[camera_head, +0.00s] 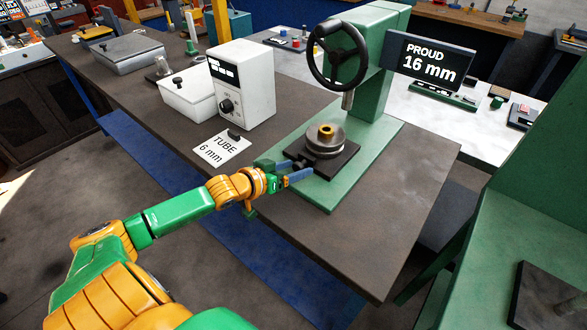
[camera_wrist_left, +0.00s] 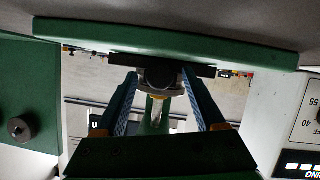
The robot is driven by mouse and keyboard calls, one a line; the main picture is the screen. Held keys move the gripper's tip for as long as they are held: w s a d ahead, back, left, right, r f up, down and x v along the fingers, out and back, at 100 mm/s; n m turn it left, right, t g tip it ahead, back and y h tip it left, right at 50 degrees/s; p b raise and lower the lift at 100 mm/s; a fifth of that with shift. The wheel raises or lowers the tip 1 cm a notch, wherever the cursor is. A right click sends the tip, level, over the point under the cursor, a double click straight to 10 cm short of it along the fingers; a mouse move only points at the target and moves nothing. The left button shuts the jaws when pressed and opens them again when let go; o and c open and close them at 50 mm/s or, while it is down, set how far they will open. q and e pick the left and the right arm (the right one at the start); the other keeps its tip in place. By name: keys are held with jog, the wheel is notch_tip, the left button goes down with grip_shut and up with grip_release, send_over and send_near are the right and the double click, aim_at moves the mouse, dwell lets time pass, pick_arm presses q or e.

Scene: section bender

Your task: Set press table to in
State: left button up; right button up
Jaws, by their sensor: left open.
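The press table is a dark square plate (camera_head: 340,168) on the green base (camera_head: 385,140) of the press. A grey round fixture (camera_head: 335,141) with a brass bushing (camera_head: 326,131) stands on it, below the ram (camera_head: 348,99). My left gripper (camera_head: 296,170) is open at the plate's near left side, just above the green base. In the left wrist view its blue fingers (camera_wrist_left: 161,82) stand either side of a dark rounded part (camera_wrist_left: 160,77) at the plate's edge. I cannot tell whether they touch it. My right gripper is not in view.
A black handwheel (camera_head: 337,56) is above the table, and a display (camera_head: 431,62) reads PROUD 16 mm. The bench's near right area (camera_head: 390,225) is clear.

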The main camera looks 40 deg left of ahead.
pick_arm(q)
grip_shut()
dwell(1.4)
